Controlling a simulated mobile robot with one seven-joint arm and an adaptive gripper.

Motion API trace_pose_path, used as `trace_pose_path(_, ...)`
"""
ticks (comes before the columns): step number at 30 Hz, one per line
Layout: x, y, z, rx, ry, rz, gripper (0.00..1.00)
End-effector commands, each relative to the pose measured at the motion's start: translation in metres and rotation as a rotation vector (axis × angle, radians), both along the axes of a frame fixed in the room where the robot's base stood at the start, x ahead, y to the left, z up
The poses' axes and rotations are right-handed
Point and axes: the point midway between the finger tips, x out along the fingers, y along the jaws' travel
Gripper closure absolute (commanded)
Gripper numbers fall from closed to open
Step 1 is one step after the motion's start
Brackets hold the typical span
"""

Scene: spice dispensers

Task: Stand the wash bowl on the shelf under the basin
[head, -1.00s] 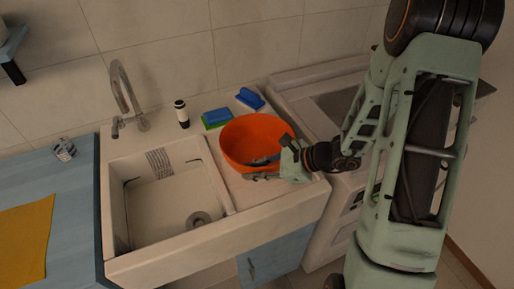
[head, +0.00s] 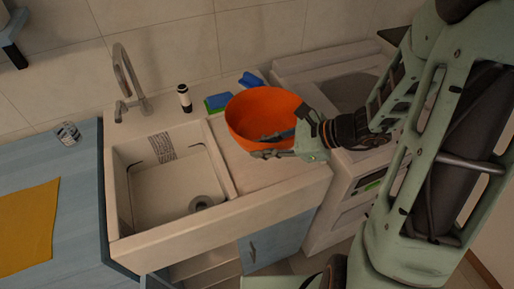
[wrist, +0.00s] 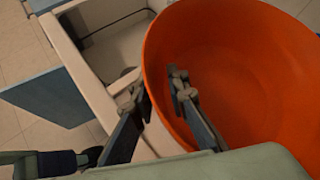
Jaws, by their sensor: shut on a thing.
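The orange wash bowl (head: 262,108) is above the right part of the white basin unit's top, beside the sink. My gripper (head: 272,146) is shut on its near rim, one finger inside and one outside. The wrist view shows the orange bowl (wrist: 240,70) close up, with my gripper's fingers (wrist: 157,100) either side of its wall. The bowl looks roughly upright and seems raised off the counter. The basin (head: 165,185) is empty. Below it the cupboard shows an open space with a pale shelf (head: 205,262), partly cut off by the frame edge.
A blue door with a handle (head: 275,245) is at the right under the basin. A blue panel (wrist: 60,95) sticks out in the wrist view. A faucet (head: 130,80), a dark-and-white bottle (head: 184,98) and sponges (head: 218,101) stand behind. A stove (head: 345,170) is at right.

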Motion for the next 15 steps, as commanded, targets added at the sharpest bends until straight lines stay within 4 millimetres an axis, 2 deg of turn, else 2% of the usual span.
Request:
trace_pose_path(2, -0.008, -0.005, 0.014, -0.002, -0.006, -0.002, 1.00)
trace_pose_path(9, -0.052, -0.028, 0.035, -0.001, -0.004, -0.005, 1.00)
trace_pose_path(15, -0.072, -0.038, 0.040, -0.001, -0.008, 0.000, 1.00)
